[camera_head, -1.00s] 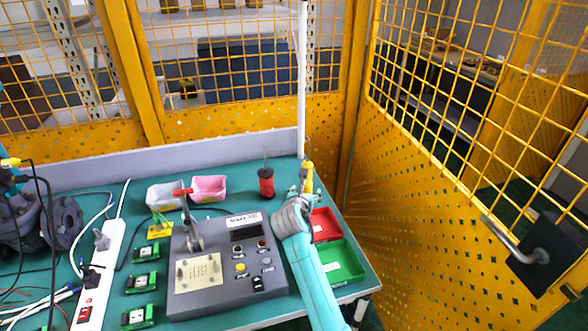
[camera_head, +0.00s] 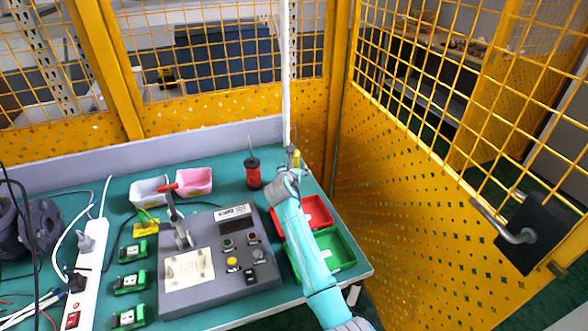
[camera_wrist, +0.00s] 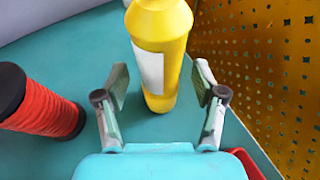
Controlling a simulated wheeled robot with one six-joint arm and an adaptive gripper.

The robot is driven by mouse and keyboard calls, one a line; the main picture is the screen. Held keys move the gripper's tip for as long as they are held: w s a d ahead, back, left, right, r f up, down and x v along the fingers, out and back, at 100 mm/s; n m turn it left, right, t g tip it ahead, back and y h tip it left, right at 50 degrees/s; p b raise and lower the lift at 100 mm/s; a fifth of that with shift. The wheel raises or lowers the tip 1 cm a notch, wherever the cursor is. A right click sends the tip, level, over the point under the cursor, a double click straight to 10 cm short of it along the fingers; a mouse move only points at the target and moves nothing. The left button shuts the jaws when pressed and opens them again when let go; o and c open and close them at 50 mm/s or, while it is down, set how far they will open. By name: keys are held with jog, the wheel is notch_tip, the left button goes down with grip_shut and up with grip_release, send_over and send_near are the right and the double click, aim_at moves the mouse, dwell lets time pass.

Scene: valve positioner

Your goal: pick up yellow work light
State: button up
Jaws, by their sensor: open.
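The yellow work light (camera_wrist: 174,52) stands upright on the teal table in the wrist view, with a white label on its side and its top cut off by the frame edge. In the head view, only its upper part (camera_head: 295,157) shows above my gripper (camera_head: 289,180). In the wrist view, my gripper (camera_wrist: 162,82) is open, with one finger to the left and one to the right of the work light's lower body. Gaps show on both sides, and the jaws hold nothing.
A red spool (camera_head: 253,174) stands close on the left. A red bin (camera_head: 318,207) and a green bin (camera_head: 339,249) lie beside my arm. A grey control box (camera_head: 206,287) is to the left. Yellow fence panels (camera_head: 400,190) rise close on the right.

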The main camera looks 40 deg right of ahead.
jog(key=shift+x, duration=0.8)
grip_shut()
notch_tip(320, 180, up, 10)
jog(key=shift+r, duration=0.1)
